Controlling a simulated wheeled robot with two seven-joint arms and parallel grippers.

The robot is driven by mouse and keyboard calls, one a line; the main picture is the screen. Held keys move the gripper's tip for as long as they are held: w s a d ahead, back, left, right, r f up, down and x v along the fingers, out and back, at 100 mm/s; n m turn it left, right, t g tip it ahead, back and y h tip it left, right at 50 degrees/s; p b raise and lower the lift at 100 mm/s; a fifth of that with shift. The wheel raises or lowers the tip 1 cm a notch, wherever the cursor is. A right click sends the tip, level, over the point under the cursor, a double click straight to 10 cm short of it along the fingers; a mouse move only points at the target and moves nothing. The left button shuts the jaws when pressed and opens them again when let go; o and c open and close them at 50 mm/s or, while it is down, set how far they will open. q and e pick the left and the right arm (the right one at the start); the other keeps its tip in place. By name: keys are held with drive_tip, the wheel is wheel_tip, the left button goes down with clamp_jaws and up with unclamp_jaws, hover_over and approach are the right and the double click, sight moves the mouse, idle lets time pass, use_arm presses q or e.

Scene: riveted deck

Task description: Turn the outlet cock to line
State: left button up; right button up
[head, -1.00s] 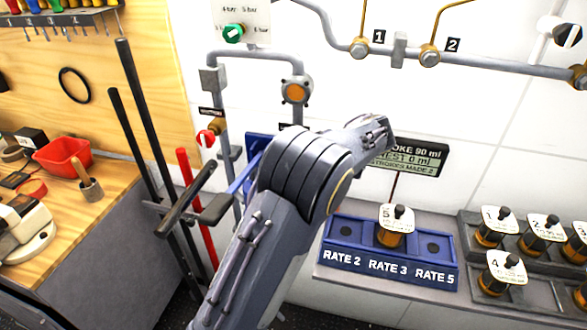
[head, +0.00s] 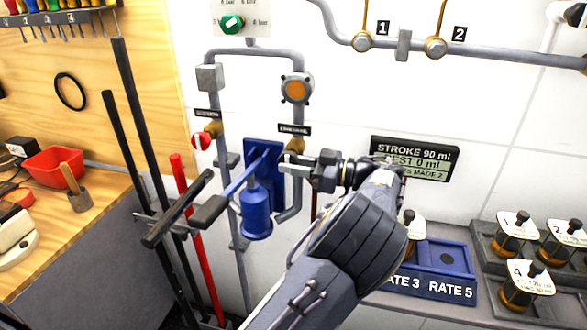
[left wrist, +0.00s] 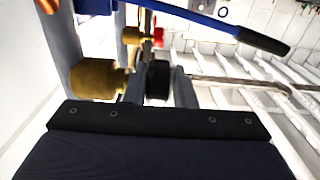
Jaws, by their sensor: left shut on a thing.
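The outlet cock shows in the left wrist view as a brass body (left wrist: 98,80) with a dark handle (left wrist: 158,80). In the head view it sits on the right-hand pipe, under a small black label (head: 294,129); the gripper hides most of it. My left gripper (head: 299,162) reaches it from the right and is shut on its handle. In the left wrist view the gripper's fingers (left wrist: 158,92) stand on both sides of the handle. The label is too small to read surely. My right gripper is in neither view.
A blue hand pump (head: 257,208) with a long lever (head: 232,185) stands just left of the gripper. A red-handled cock (head: 201,141) is on the left pipe. A display (head: 415,158) hangs to the right, above a blue rate rack (head: 445,285). Bars stand at left.

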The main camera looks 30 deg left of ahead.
use_arm(q)
drive_tip(key=shift+f, duration=0.1)
drive_tip(key=o, duration=1)
drive_tip(key=shift+d, duration=0.1)
drive_tip(key=v, duration=0.7)
drive_tip(key=shift+w+d+b, duration=0.15)
drive_tip(key=shift+d+b, duration=0.15)
drive_tip(key=shift+b, duration=0.1)
